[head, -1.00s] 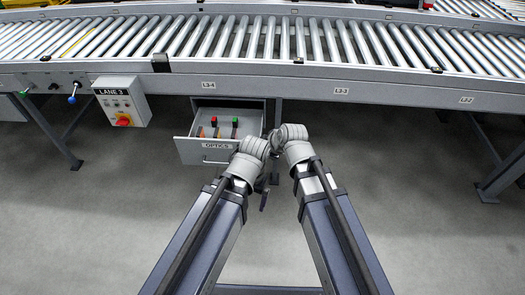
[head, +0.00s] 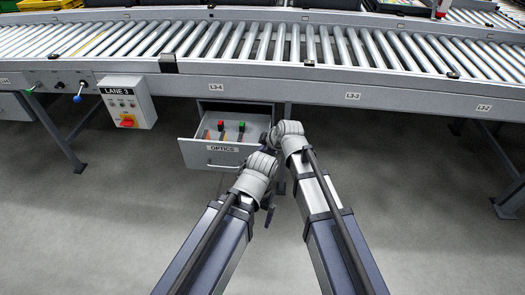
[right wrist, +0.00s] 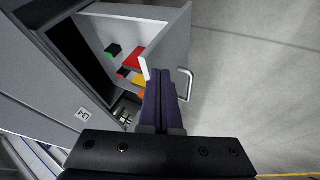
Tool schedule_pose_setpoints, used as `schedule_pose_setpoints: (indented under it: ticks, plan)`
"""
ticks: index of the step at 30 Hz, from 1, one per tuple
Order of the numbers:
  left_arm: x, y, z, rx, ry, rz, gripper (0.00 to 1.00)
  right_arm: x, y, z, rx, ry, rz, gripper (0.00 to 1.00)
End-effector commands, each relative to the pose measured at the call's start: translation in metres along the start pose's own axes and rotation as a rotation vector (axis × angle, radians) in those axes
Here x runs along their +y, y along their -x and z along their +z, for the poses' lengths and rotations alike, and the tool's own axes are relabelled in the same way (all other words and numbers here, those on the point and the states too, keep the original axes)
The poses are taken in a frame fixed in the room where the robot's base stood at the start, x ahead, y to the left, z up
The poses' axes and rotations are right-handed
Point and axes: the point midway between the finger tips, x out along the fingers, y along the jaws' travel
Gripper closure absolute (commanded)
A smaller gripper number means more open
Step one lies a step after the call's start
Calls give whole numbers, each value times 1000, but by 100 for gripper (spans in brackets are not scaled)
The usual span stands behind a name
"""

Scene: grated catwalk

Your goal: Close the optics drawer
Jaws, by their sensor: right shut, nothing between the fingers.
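The optics drawer (head: 200,156) is pulled open below the conveyor, with its "OPTICS" label and bar handle on the front. Small red, green and dark items lie inside. In the right wrist view the drawer front (right wrist: 172,45) and its handle (right wrist: 187,84) show from the side. My right gripper (head: 266,138) is at the drawer's right side. In the wrist view its shut, empty fingers (right wrist: 158,84) overlap the front panel's edge; I cannot tell if they touch it. My left gripper (head: 269,216) hangs lower, in front of the drawer and apart from it; its jaws are unclear.
The roller conveyor (head: 250,45) runs across above the drawer. A Lane 3 control box (head: 127,103) hangs at the left. A support leg (head: 288,112) stands just right of the drawer cabinet. The grey floor (head: 400,200) in front is clear.

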Motion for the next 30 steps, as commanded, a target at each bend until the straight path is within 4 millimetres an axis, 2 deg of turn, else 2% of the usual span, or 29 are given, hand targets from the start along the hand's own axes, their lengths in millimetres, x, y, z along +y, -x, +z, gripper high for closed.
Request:
schedule_pose_setpoints:
  ticks: [5, 11, 30]
  plan:
    - [0, 0, 0, 0, 0, 0, 0, 2, -1, 0, 0, 0, 0, 100]
    - [0, 0, 0, 0, 0, 0, 0, 21, -12, -1, 0, -1, 1, 100]
    - [0, 0, 0, 0, 0, 0, 0, 164, -88, -1, -1, 0, 2, 100]
